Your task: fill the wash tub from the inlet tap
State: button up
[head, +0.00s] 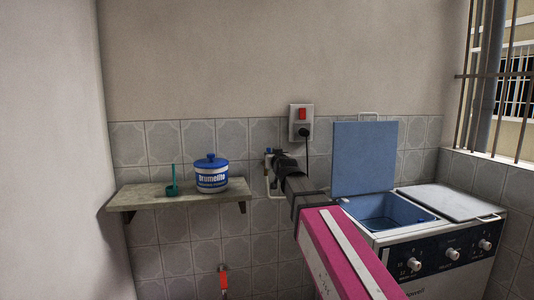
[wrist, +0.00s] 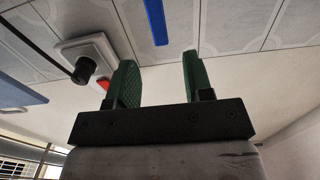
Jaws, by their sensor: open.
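A tap with a blue handle (head: 268,151) is on the tiled wall, left of the switch box, with a pale pipe below it. My gripper (head: 273,156) is at this tap and partly hides it. In the wrist view, my gripper (wrist: 160,62) is open with green fingers apart. A blue bar (wrist: 156,22), apparently the tap handle, shows beyond the gap between the fingertips; I cannot tell whether they touch it. The washing machine's wash tub (head: 388,214) is blue inside, under a raised blue lid (head: 364,158). No water is visible in it.
A wall shelf (head: 150,197) holds a blue and white canister (head: 212,174) and a green scoop (head: 172,188). A switch box (head: 301,121) with a red switch and plug is right of the tap. A red-handled fitting (head: 223,281) is low on the wall. A barred window is at right.

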jog(key=x, duration=0.9)
jog(key=shift+w+f, duration=0.1)
jog(key=shift+w, duration=0.2)
grip_shut()
